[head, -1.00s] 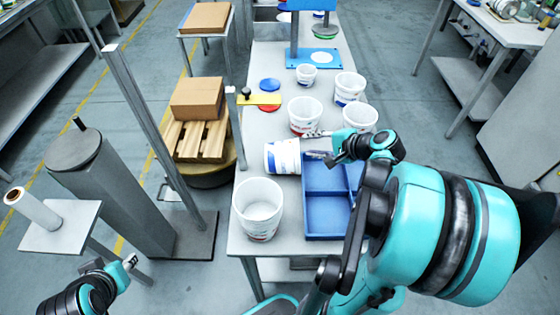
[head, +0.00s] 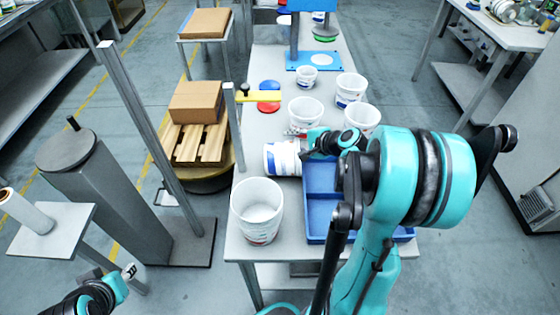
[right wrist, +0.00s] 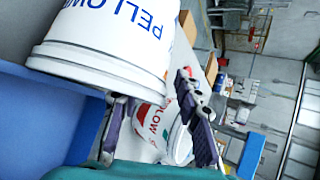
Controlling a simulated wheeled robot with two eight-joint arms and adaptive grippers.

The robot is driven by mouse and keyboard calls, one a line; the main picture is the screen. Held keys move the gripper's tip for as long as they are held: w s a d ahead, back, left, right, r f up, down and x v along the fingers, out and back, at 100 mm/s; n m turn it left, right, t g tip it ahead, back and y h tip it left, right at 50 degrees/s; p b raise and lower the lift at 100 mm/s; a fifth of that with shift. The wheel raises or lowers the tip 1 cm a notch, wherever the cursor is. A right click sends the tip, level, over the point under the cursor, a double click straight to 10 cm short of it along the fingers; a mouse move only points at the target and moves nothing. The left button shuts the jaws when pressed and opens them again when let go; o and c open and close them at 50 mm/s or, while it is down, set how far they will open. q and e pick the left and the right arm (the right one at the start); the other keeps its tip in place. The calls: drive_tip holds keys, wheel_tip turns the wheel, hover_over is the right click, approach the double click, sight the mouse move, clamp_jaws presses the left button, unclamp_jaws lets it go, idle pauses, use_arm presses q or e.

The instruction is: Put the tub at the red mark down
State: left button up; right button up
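A white tub with a blue label (head: 283,158) lies on its side left of the blue tray. A large white tub, probably this one, fills the upper left of the right wrist view (right wrist: 105,45). A red-labelled tub (head: 305,112) stands behind it; its lower part is partly hidden by my right gripper. My left gripper (head: 130,271) is low at the left, far from the tubs.
A divided blue tray (head: 318,240) is under my right arm. A big open tub (head: 258,212) stands at the table's near left corner. More tubs (head: 350,88) stand at the right.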

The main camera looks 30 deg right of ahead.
drive_tip(key=shift+c, duration=0.3)
clamp_jaws()
drive_tip(key=shift+r, duration=0.1)
